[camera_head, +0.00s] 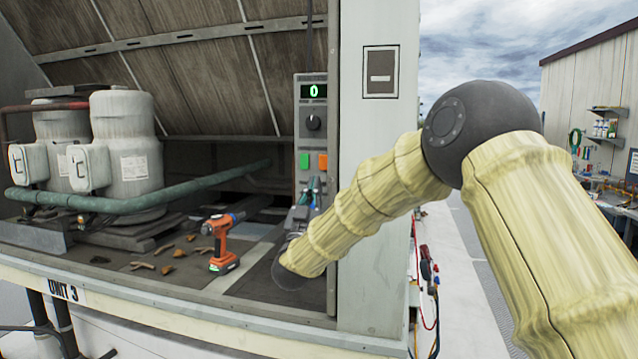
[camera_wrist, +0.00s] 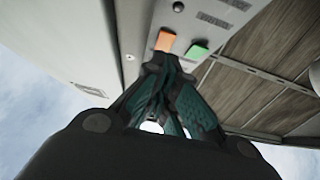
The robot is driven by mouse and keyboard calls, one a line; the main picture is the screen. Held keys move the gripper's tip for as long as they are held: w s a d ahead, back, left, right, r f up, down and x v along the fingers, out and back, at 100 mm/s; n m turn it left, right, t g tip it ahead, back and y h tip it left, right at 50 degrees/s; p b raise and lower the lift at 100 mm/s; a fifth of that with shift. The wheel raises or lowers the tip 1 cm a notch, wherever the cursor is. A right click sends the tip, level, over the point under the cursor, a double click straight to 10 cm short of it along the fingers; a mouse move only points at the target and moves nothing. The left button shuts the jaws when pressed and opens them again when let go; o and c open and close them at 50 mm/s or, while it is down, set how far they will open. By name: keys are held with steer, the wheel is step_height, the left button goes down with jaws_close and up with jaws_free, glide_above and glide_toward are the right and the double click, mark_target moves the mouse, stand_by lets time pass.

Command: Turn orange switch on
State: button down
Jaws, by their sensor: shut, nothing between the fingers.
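The orange switch (camera_head: 323,161) sits on the grey control panel (camera_head: 312,92), just right of the green switch (camera_head: 304,161). In the wrist view the orange switch (camera_wrist: 165,41) shows just beyond the fingertips, with the green switch (camera_wrist: 197,49) to its right. My gripper (camera_head: 314,182) is below the switches in the head view, pointing up at the panel. In the wrist view its dark green fingers (camera_wrist: 161,62) are together and empty, overlapping the lower edge of the orange switch. I cannot tell whether they touch it.
A black knob (camera_head: 313,123) and a green display reading 0 (camera_head: 313,91) are higher on the panel. A green pipe (camera_head: 130,203) runs left.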

steer(key=w+f+b+v, duration=0.1)
steer(key=v, duration=0.5)
steer(key=shift+s+f, duration=0.15)
steer(key=shift+f, duration=0.05)
steer(key=shift+a, duration=0.1)
